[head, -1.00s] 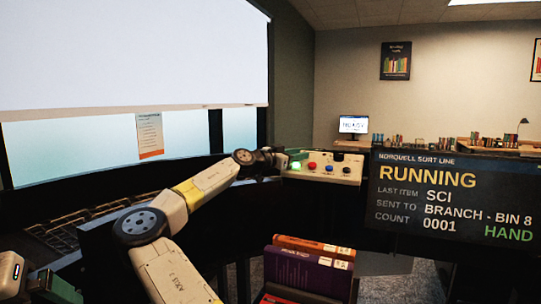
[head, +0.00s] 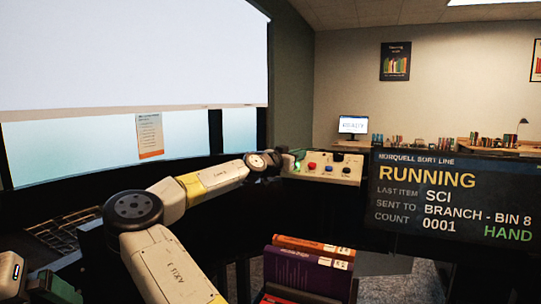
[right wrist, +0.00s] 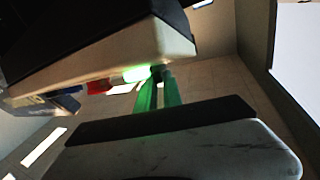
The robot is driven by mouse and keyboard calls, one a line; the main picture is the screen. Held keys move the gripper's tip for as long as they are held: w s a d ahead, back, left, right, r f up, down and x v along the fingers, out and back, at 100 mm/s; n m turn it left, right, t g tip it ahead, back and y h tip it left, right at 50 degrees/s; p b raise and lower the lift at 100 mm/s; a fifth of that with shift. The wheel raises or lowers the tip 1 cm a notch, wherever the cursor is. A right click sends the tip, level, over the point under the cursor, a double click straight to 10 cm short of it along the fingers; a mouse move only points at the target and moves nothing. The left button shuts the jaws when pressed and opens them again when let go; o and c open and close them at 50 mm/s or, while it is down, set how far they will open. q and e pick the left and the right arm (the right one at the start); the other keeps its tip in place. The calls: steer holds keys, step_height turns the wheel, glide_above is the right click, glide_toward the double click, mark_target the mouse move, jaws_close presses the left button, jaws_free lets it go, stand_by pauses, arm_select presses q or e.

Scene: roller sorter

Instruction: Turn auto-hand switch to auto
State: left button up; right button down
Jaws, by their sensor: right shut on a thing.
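The status screen (head: 455,198) at the right reads RUNNING and HAND. Books (head: 308,270) stand upright below the panel, close to my right arm. A dark framed window runs along the left. A lit monitor (head: 353,125) stands behind the panel.

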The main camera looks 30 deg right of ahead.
steer(key=n+t+y, duration=0.2)
steer(key=n+t, duration=0.1)
steer(key=n+t+y, duration=0.1)
steer(key=n+t, duration=0.1)
steer(key=shift+s+d+f, duration=0.2)
steer(key=shift+s, duration=0.15)
steer(key=n+t+y, duration=0.1)
steer(key=n, duration=0.1)
steer(key=n+t+y, duration=0.2)
steer(key=shift+s+d+r, duration=0.1)
steer(key=shift+s+d, duration=0.05)
steer(key=shift+d+n+t+y, duration=0.1)
steer(key=shift+n+t+y, duration=0.6)
steer(key=shift+n+y, duration=0.7)
steer(key=shift+y, duration=0.4)
steer(key=shift+f+n+t+y, duration=0.2)
steer(key=shift+n+t+y, duration=0.1)
steer(key=shift+n+y, duration=0.2)
steer(key=c, duration=1.5)
jaws_free()
steer(key=shift+r, duration=0.1)
